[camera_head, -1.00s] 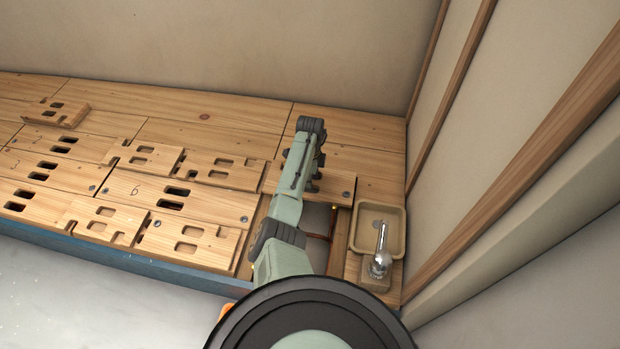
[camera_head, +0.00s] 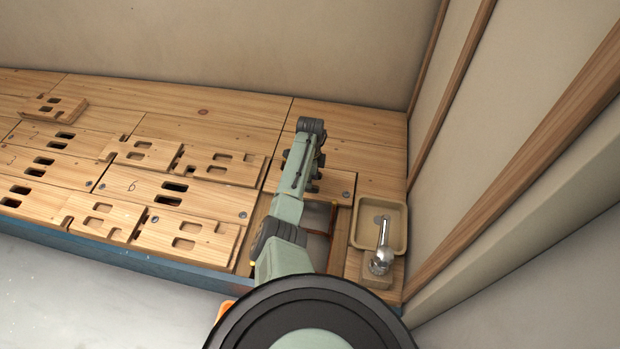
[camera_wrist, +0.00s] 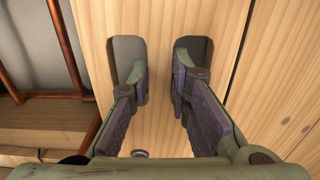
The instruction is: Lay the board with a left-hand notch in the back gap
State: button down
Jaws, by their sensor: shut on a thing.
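My gripper (camera_wrist: 160,85) has its two fingers down in the two dark slots of a wooden board (camera_wrist: 160,25) and is shut on the wood between them. In the head view my gripper (camera_head: 312,180) is over this board (camera_head: 335,188), at the right end of the deck and partly hidden by my arm. I cannot tell if the board is lifted, and its notch is hidden. An open gap with copper pipes (camera_head: 319,218) lies in front of it; the wrist view shows pipes (camera_wrist: 75,60) left of the board.
Several slotted, notched boards (camera_head: 185,236) lie on the deck to the left, another (camera_head: 52,107) at the far left. A tan tray (camera_head: 395,213) with a metal fitting (camera_head: 381,259) stands right of the gap, close to the wall (camera_head: 480,170).

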jog(key=shift+f, duration=0.2)
dwell(0.4)
jog(key=c, duration=1.4)
grip_release()
notch_tip(320, 180, up, 19)
jog(key=p, duration=0.7)
